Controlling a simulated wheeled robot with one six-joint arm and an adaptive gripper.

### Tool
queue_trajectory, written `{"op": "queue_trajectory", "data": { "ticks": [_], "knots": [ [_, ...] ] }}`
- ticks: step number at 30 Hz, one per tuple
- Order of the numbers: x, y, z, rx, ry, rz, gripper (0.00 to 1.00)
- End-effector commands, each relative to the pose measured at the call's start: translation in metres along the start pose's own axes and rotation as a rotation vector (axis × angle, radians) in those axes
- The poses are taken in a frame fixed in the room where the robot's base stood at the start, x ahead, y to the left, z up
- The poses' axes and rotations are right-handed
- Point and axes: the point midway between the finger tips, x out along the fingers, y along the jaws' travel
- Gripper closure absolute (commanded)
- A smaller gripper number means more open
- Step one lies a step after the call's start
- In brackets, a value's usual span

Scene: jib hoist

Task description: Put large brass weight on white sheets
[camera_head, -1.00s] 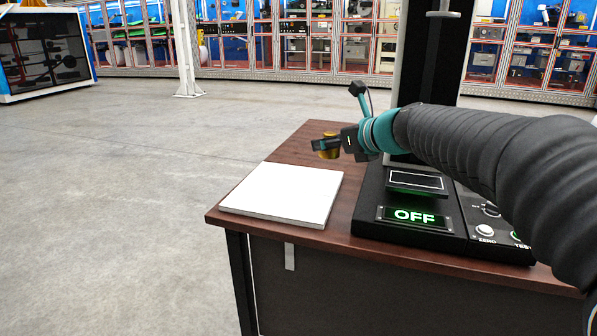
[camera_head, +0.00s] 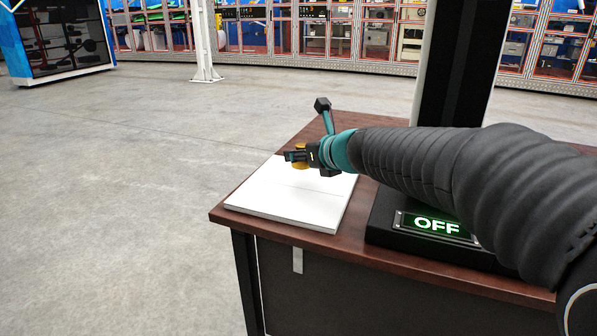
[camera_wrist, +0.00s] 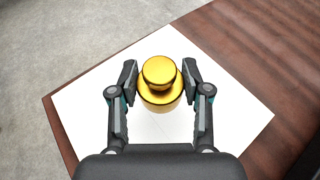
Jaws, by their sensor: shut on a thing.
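The large brass weight (camera_wrist: 160,82) is a gold, knobbed cylinder held between the two fingers of my gripper (camera_wrist: 160,85). In the head view my gripper (camera_head: 298,156) is shut on the brass weight (camera_head: 301,160), partly hidden by the fingers. The white sheets (camera_head: 280,205) form a flat stack on the near left corner of the wooden table. They also fill the area under the weight in the wrist view (camera_wrist: 100,110). The weight is over the sheets' back part; whether it touches them I cannot tell.
The brown table (camera_head: 345,240) has its left edge close to the sheets. A black device with a green OFF display (camera_head: 437,226) stands right of the sheets, partly behind my arm. Open grey floor lies left of the table.

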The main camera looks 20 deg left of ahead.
Motion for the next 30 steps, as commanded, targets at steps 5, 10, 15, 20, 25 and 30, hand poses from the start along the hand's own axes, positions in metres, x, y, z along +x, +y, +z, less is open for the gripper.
{"op": "queue_trajectory", "data": {
  "ticks": [5,10,15,20,25,30],
  "knots": [
    [0.007,0.009,-0.003,-0.001,-0.001,0.0,1.0],
    [0.015,0.009,-0.02,0.001,0.001,0.0,1.0],
    [0.022,0.009,-0.038,0.0,-0.001,-0.001,1.0],
    [0.023,0.009,-0.039,-0.001,-0.002,-0.001,1.0],
    [0.022,0.009,-0.039,-0.001,-0.002,-0.001,1.0],
    [0.024,0.009,-0.043,0.0,0.0,-0.001,0.47]
  ]
}}
